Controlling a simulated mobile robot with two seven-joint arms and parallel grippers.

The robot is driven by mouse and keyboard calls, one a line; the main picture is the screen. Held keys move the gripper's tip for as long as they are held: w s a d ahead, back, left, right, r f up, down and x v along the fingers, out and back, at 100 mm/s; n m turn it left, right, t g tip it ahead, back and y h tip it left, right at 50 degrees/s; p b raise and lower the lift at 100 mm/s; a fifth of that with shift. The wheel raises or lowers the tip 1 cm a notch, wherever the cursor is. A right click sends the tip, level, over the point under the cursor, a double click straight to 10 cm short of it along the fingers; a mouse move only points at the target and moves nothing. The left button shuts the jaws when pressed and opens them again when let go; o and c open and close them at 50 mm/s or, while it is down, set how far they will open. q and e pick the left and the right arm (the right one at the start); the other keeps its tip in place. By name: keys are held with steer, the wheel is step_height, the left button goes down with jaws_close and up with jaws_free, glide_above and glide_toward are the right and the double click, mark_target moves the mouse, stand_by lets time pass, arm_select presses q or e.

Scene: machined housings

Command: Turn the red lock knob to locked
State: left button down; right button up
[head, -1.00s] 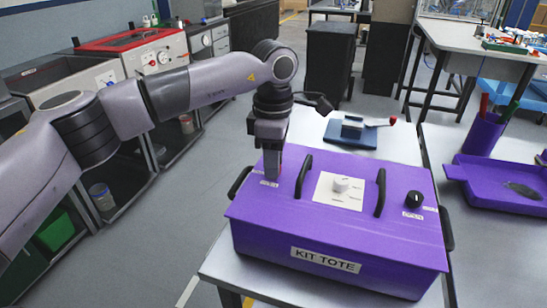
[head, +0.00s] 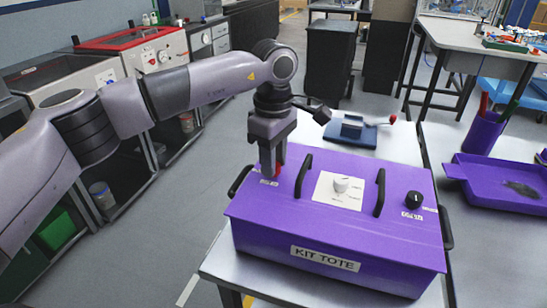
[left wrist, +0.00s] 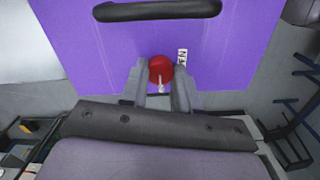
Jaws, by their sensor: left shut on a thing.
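The purple kit tote (head: 300,232) sits closed on the grey table. The knob's white pointer mark points toward the bottom of that view. A small white label (left wrist: 182,57) lies beside the knob, partly hidden. My right gripper is not in view.
Two black handles flank a white plate with a white knob (head: 341,185) on the lid. A black knob (head: 413,199) is at the right end. Behind the tote is a blue fixture with a red-tipped lever (head: 352,130). A purple tray (head: 500,180) stands on the right table.

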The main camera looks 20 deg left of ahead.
arm_select(q)
steer(key=c, duration=0.8)
jaws_free()
steer(key=shift+r, duration=0.1)
step_height(320, 180, up, 7)
steer(key=shift+b, duration=0.3)
steer(key=shift+s, duration=0.1)
